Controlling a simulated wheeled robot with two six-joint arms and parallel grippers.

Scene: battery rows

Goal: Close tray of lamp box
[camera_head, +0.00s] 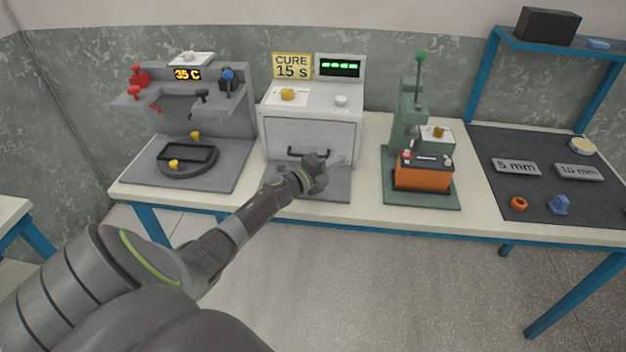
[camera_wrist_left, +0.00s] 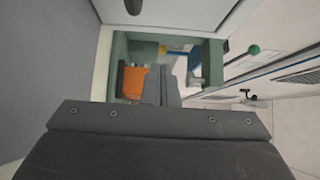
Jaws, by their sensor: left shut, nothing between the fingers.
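The lamp box (camera_head: 345,112) is a white cabinet at the middle of the bench. Its front tray panel (camera_head: 285,138) carries a black bar handle (camera_head: 308,153). The panel looks flush or nearly flush with the box; I cannot tell whether a small gap is left. My left gripper (camera_head: 338,163) is shut and empty, low in front of the panel's right half, just right of the handle. In the left wrist view its closed fingers (camera_wrist_left: 160,86) point toward the green press. I cannot tell whether it touches the panel. My right gripper is not in view.
A green press (camera_head: 408,115) with an orange battery (camera_head: 423,178) stands to the right. A grey fixture with a round turntable (camera_head: 190,172) stands to the left. A dark mat (camera_head: 530,145) with labels and small parts lies at the far right. The floor in front is clear.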

